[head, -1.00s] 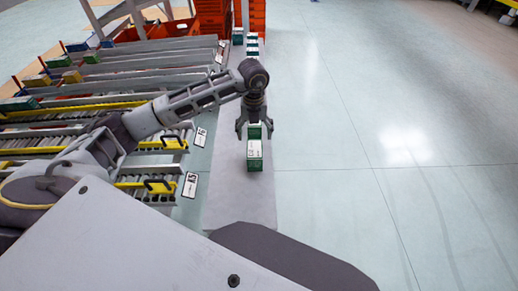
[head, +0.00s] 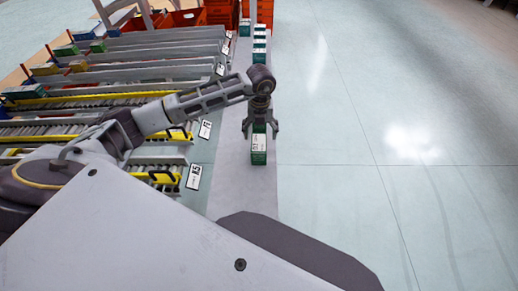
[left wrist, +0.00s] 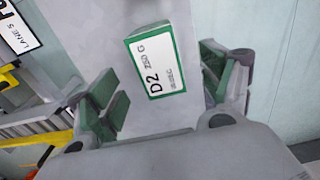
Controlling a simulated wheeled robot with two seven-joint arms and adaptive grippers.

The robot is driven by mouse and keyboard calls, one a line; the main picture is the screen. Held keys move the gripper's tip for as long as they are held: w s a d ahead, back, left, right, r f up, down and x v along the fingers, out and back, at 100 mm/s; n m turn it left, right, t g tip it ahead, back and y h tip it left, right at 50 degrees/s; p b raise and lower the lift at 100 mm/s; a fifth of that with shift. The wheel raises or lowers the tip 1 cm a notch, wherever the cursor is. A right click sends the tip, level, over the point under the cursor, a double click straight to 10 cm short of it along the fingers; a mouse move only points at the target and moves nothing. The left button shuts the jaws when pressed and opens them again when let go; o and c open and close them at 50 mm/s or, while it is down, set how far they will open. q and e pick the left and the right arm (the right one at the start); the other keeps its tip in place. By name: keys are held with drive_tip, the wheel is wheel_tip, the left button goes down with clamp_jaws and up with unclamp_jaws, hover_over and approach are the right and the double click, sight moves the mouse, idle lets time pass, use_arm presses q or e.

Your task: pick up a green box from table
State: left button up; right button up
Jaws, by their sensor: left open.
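A green box (head: 259,146) with a white label stands on the narrow grey table (head: 247,194). My left gripper (head: 260,132) is open above and just behind this box in the head view. In the left wrist view the box (left wrist: 155,64) shows its label marked D2, and it lies between and beyond the open green-padded fingers of the left gripper (left wrist: 165,95). I see a gap on both sides of the box there. My right gripper is not in view.
Several more green and white boxes (head: 260,41) stand in a row at the table's far end. Roller lanes (head: 75,115) with yellow rails lie to the left, with orange totes (head: 222,12) at the back. Open floor (head: 400,110) lies to the right.

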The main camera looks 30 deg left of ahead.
sight(260, 142)
use_arm(q)
drive_tip(key=shift+f, duration=2.25)
drive_tip(key=shift+s+f+p, duration=0.25)
drive_tip(key=shift+f+p, duration=0.2)
drive_tip(key=shift+f, duration=0.1)
drive_tip(key=f, duration=0.2)
drive_tip(key=shift+s+f+p, duration=0.2)
drive_tip(key=shift+f+p, duration=0.15)
drive_tip(key=shift+p, duration=0.05)
drive_tip(key=shift+f, duration=0.7)
drive_tip(key=c, duration=1.2)
